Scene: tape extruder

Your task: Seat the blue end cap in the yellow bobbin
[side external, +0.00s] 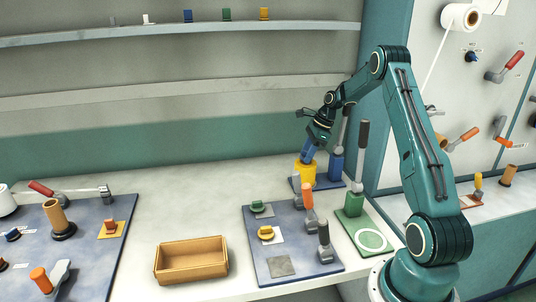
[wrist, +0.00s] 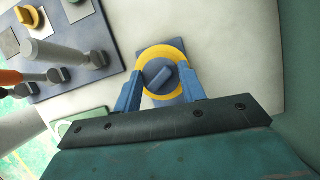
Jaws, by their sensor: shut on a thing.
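The yellow bobbin (side external: 307,175) stands upright on a blue plate under my gripper in the side view. In the wrist view the bobbin (wrist: 160,95) is a yellow ring. The blue end cap (wrist: 160,77), a blue-grey disc with a raised bar set diagonally, appears inside that ring; how deep it sits cannot be told. My gripper (wrist: 162,78) points down, its blue fingers at the left and right outer edges of the ring. It looks shut on the bobbin, not on the cap's bar. In the side view my gripper (side external: 307,151) hides the cap.
Beside the bobbin stands a blue clamp (side external: 336,166) with a tall dark handle, close to a green one (side external: 354,203). A blue-grey board (side external: 262,222) in front holds green and yellow caps, an empty grey square and upright levers. An open wooden box (side external: 191,262) stands left.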

